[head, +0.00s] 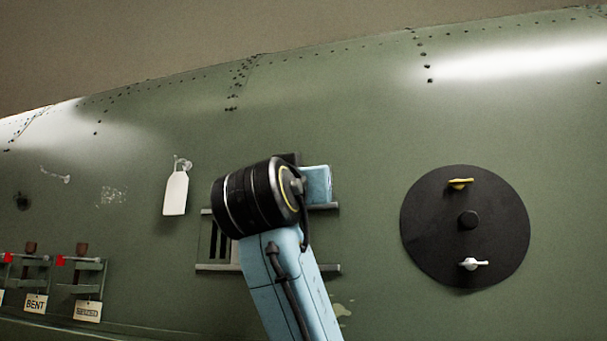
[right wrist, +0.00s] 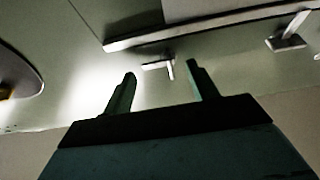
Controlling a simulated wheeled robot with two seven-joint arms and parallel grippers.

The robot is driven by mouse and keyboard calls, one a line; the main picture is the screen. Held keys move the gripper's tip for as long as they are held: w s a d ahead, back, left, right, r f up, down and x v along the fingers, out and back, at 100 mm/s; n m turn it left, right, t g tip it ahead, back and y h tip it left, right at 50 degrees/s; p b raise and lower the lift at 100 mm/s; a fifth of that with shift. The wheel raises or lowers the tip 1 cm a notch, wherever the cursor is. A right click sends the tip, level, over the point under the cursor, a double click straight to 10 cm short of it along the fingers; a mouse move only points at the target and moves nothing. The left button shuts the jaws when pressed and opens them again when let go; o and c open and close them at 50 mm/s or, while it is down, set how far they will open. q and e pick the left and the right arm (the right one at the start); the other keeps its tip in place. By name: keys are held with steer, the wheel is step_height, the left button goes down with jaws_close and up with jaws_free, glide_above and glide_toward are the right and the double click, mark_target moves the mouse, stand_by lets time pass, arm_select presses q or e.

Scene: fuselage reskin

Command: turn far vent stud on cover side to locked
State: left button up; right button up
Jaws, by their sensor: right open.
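The vent (head: 217,240) is a slatted opening between two grey rails on the green fuselage, partly hidden behind my right arm. In the right wrist view one rail (right wrist: 150,40) crosses the top. Which way the stud's handle counts as locked I cannot tell. In the head view my wrist hides the fingers and this stud. My left gripper is not in view.
A black round cover (head: 430,225) with a yellow handle (head: 459,183) and a white handle (head: 471,264) is at the right. A white tag (head: 176,192) hangs left of the vent. Brackets with labels (head: 88,311) stand at lower left. Another fitting (right wrist: 288,42) shows in the wrist view.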

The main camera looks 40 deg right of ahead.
steer(key=c, duration=1)
